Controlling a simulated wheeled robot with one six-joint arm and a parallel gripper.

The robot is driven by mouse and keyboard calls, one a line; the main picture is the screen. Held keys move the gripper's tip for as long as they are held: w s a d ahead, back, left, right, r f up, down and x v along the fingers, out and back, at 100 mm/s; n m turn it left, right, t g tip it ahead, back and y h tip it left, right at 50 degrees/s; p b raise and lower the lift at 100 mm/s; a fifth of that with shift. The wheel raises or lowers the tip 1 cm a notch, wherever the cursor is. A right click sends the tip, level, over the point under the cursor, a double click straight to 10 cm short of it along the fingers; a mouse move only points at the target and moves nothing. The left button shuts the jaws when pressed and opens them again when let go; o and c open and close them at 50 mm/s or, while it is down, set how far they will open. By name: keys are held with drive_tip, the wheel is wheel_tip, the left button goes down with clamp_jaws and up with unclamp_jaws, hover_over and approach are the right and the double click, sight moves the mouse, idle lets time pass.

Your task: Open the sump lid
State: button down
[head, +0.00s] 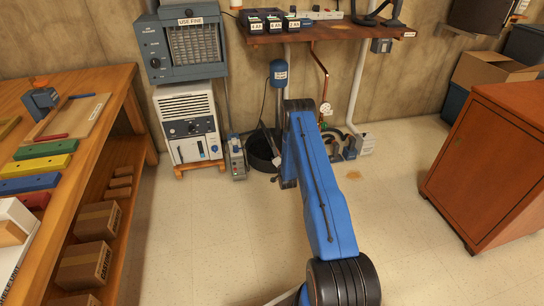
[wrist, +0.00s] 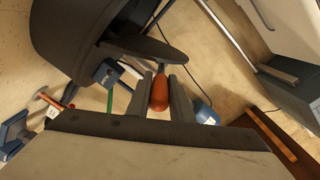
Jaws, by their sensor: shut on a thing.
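The sump pit (head: 262,150) is a round black basin in the floor by the back wall, and its dark opening shows in the head view. In the wrist view the basin (wrist: 70,35) is at the upper left. The sump lid (wrist: 148,47) is a thin dark disc, tilted and seen nearly edge-on beside the basin. Its orange-red handle (wrist: 159,94) is between the two grey fingers of my gripper (wrist: 161,80), which are shut on it. In the head view my blue arm hides the gripper and part of the pit area.
A white dehumidifier (head: 190,125) and a small grey box (head: 236,158) stand left of the pit. A blue pump tank (head: 278,72) and pipes rise behind it under a wooden shelf (head: 325,32). A workbench (head: 120,95) is at left, an orange cabinet (head: 490,165) at right. The floor between is clear.

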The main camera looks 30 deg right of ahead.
drive_tip(key=shift+s+d+r+m, duration=0.1)
drive_tip(key=shift+s+d+m, duration=0.15)
drive_tip(key=shift+d+m, duration=0.45)
drive_tip(key=shift+s+d+f+m, duration=0.15)
drive_tip(key=shift+d+m, duration=0.3)
drive_tip(key=shift+d, duration=0.45)
drive_tip(key=shift+s+d+r+m, duration=0.15)
drive_tip(key=shift+s+d+m, duration=0.15)
drive_tip(key=shift+d+m, duration=0.4)
drive_tip(key=shift+d, duration=0.15)
drive_tip(key=c, duration=1.6)
unclamp_jaws()
drive_tip(key=shift+o, duration=0.2)
drive_tip(key=v, duration=1.7)
drive_tip(key=shift+s, duration=0.25)
